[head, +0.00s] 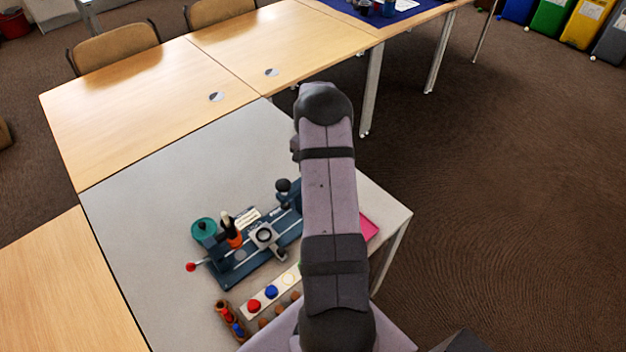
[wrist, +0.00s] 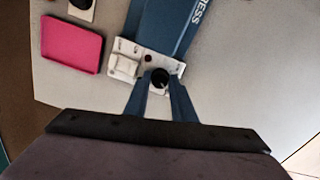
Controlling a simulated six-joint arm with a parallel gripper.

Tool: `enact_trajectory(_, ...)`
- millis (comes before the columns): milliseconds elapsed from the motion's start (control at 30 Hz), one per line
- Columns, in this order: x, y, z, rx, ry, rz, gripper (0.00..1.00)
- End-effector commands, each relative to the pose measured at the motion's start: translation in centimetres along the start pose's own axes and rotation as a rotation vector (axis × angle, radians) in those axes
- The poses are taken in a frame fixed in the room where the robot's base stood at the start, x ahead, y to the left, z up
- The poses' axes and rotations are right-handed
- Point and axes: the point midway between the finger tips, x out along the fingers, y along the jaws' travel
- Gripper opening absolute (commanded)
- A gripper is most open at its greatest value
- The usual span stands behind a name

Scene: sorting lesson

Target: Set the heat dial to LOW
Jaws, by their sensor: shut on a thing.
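The heat dial (wrist: 160,75) is a small round black knob on a white panel (wrist: 143,48) at the end of the blue press machine (wrist: 166,22). It shows between the two blue fingers of my gripper (wrist: 160,86) in the wrist view, and the fingers are shut on it. The dial's setting and the LOW mark are too small to read. In the head view the press machine (head: 228,272) stands on the grey table, and my arm hides the dial and my gripper.
A white switch (wrist: 124,65) and a small red spot (wrist: 148,58) sit beside the dial. A pink tray (wrist: 71,44) lies to the left; it also shows in the head view (head: 369,228). A strip with coloured pieces (head: 262,297) and a brown rack (head: 230,320) lie before the machine.

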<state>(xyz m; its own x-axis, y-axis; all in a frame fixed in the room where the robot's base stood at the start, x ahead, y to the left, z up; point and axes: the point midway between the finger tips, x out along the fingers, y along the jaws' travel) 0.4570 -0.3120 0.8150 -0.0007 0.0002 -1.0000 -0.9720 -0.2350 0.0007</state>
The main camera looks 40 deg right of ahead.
Motion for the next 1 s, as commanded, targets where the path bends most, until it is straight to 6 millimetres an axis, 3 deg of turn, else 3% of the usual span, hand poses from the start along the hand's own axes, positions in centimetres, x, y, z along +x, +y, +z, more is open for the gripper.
enact_trajectory(1000, -0.11, -0.07, -0.1, -0.965, 0.004, -0.001, 0.01)
